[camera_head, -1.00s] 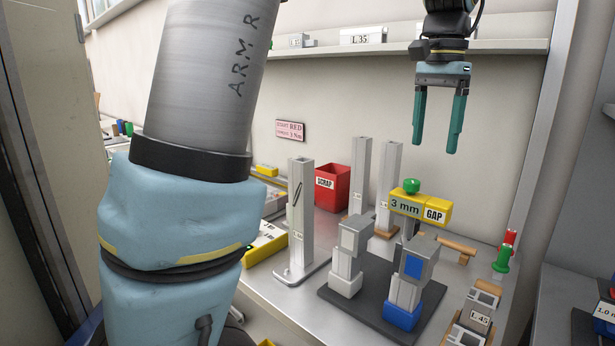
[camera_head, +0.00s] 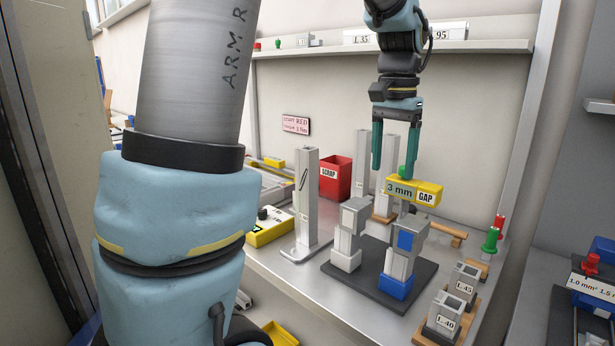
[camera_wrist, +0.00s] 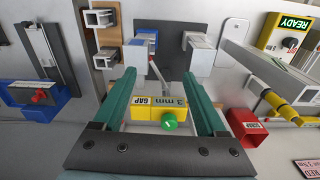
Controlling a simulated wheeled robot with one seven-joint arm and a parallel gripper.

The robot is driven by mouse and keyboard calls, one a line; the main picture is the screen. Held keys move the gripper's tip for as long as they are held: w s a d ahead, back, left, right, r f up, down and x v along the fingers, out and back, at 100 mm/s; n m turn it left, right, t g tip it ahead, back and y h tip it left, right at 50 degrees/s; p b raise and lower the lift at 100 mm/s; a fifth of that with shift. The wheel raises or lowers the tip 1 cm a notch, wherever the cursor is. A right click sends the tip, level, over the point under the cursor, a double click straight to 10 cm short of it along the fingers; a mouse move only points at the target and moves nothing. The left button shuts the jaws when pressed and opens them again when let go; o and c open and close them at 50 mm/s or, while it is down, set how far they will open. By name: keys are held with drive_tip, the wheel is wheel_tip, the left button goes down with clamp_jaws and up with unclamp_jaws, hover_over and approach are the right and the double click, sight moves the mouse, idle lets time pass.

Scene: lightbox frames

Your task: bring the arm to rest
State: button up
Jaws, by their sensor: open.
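My gripper (camera_head: 395,168) hangs from the upper right, fingers pointing down, open with two green fingers. In the head view its fingertips appear just above the yellow-and-green "3 mm GAP" block (camera_head: 428,194), which has a green knob (camera_head: 402,171). The wrist view shows the same block (camera_wrist: 143,107) between the open fingers, apart from both; how far below it lies I cannot tell.
Tall grey posts stand behind and left, one marked with a slash (camera_head: 306,200). A red SCRAP bin (camera_head: 335,178) is at the back. Blocks L-45 (camera_head: 464,282) and L-40 (camera_head: 443,316) stand front right. A shelf (camera_head: 340,50) runs along the back wall.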

drive_tip(key=s+a+f+n, duration=0.3)
drive_tip(key=a+f, duration=0.5)
drive_tip(key=a, duration=0.3)
drive_tip(key=s+a+f+n+t, duration=0.1)
drive_tip(key=s+a+f+n, duration=0.2)
drive_tip(key=a+f, duration=0.5)
drive_tip(key=a+n, duration=0.1)
drive_tip(key=a, duration=0.3)
drive_tip(key=shift+s+f+n, duration=0.25)
drive_tip(key=shift+n, duration=0.15)
